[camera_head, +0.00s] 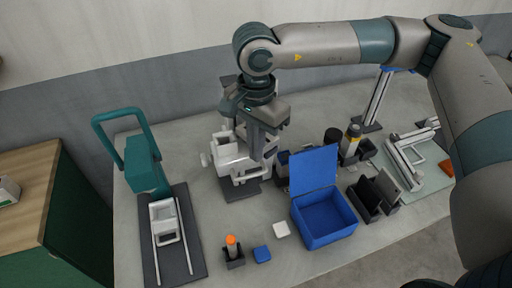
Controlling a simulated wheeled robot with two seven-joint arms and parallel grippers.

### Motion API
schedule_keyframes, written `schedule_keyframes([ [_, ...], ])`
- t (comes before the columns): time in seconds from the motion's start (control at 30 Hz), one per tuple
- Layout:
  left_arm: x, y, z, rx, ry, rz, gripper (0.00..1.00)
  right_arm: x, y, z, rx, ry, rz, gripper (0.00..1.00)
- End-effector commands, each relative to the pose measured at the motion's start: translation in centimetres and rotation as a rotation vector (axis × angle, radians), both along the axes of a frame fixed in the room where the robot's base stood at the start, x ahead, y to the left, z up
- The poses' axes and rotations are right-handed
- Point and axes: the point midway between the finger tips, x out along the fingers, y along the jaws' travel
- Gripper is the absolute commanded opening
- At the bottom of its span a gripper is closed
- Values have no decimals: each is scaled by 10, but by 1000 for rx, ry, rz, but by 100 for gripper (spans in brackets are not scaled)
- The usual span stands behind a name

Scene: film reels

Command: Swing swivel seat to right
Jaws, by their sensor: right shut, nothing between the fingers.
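A white seat-like fixture (229,158) stands on a dark base (238,190) at the middle back of the table; it looks like the swivel seat. My right gripper (259,158) points down at the right side of this fixture, its shut fingers close against the white part. I cannot tell whether they touch. Nothing shows held between the fingers. The gripper and its wrist hide part of the fixture. My left gripper is not in view.
A blue open-lidded box (326,218) stands right of the fixture. A teal-handled device (146,165) with a railed dark board (180,240) is on the left. A wall closes the back.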

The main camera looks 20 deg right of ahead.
Motion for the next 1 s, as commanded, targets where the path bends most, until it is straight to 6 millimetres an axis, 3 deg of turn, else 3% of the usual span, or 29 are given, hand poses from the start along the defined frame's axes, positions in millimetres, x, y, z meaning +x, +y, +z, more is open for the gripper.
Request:
schedule_keyframes([
  [1.0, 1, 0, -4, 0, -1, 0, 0, 6, -10, 0, -1, -1, 0, 0],
])
